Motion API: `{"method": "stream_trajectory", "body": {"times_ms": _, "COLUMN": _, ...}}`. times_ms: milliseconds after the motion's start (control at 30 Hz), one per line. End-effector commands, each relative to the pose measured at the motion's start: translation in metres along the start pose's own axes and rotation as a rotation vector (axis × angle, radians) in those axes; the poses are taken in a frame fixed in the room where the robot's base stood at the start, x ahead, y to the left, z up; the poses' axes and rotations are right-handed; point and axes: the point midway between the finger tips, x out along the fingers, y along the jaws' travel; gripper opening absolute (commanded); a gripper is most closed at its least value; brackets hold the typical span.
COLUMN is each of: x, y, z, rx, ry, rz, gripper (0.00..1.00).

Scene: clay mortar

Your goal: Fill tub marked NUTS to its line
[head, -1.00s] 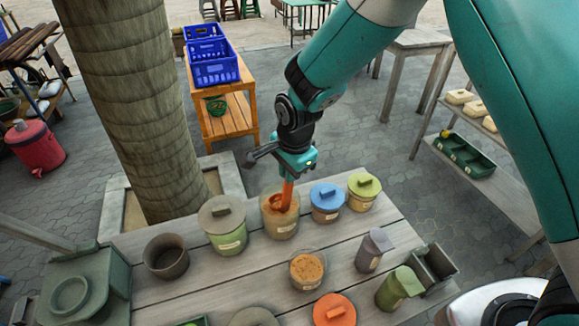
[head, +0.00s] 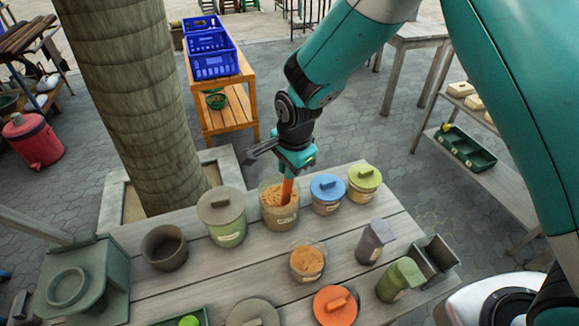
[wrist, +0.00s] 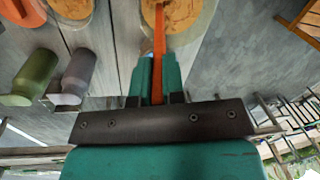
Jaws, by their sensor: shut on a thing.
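My gripper (head: 290,168) is shut on the orange handle of a scoop (head: 287,190) and holds it steeply over an open, clear tub (head: 281,222) of brown grainy stuff. The scoop's lower end is in that tub and its bowl is hidden. In the wrist view the orange handle (wrist: 158,45) runs up between the teal fingers (wrist: 158,82). A second open clear tub (head: 305,275), nearer and to the right, also holds brown stuff. Both tubs have pale labels, too small to read, so I cannot tell which is marked NUTS. No fill line can be made out.
Lidded tubs flank the scoop's tub: a green one (head: 228,232) left, a blue-lidded one (head: 326,208) and a yellow-green one (head: 363,195) right. An empty dark pot (head: 164,253), orange lid (head: 335,307), grey jar (head: 370,250) and green jar (head: 392,288) stand around.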

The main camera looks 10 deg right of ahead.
Motion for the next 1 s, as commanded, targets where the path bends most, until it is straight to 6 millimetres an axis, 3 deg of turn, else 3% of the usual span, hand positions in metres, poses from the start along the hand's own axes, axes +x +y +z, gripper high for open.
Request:
{"method": "stream_trajectory", "body": {"times_ms": 167, "x": -0.008, "y": -0.001, "z": 0.0, "rx": 0.0, "ry": 0.0, "rz": -0.001, "gripper": 0.0}}
{"method": "stream_trajectory", "body": {"times_ms": 800, "x": -0.088, "y": -0.013, "z": 0.0, "rx": 0.0, "ry": 0.0, "rz": -0.001, "gripper": 0.0}}
{"method": "stream_trajectory", "body": {"times_ms": 1000, "x": -0.1, "y": -0.014, "z": 0.0, "rx": 0.0, "ry": 0.0, "rz": 0.001, "gripper": 0.0}}
